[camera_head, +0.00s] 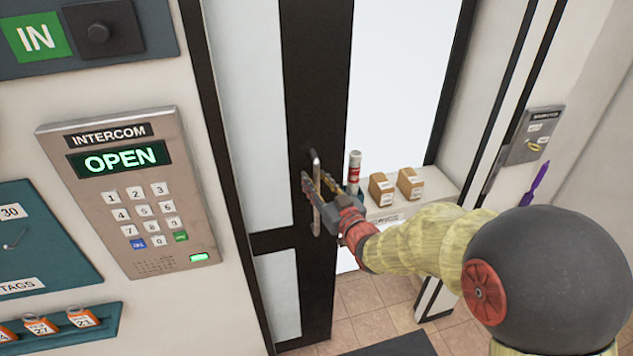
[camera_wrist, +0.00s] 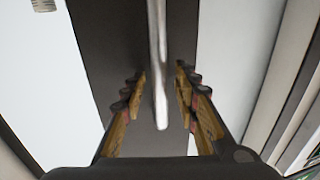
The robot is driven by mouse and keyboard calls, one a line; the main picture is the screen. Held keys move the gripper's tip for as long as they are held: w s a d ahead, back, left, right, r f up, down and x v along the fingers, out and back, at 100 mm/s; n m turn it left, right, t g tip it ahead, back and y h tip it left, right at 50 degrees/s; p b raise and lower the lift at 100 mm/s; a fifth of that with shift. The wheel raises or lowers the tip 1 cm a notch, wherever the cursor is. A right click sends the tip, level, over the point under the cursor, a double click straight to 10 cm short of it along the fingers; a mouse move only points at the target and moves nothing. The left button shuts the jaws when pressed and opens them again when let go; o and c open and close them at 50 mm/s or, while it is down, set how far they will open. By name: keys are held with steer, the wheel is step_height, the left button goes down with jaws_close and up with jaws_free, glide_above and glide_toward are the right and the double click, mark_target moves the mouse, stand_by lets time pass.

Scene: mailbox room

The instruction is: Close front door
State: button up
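The front door (camera_head: 305,95) has a dark frame and pale glass panels. It stands ajar, with a bright gap between its dark edge stile and the door post at the right. A vertical metal pull handle (camera_head: 317,215) is on the stile, and it also shows in the wrist view (camera_wrist: 157,40). My gripper (camera_head: 320,188) is at the handle. In the wrist view its two fingers (camera_wrist: 161,82) are on either side of the bar, with small gaps visible, so it is open around the handle. Contact farther along the fingers cannot be told.
An intercom (camera_head: 130,190) reading OPEN is on the wall at the left. A ledge (camera_head: 435,190) with two small boxes (camera_head: 382,188) and a red-and-white cylinder (camera_head: 354,170) shows through the gap. A lock plate with a key (camera_head: 535,137) is at the right. A dark mat lies on the tiled floor.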

steer(key=c, duration=0.3)
steer(key=c, duration=0.4)
jaws_close()
stand_by(0.3)
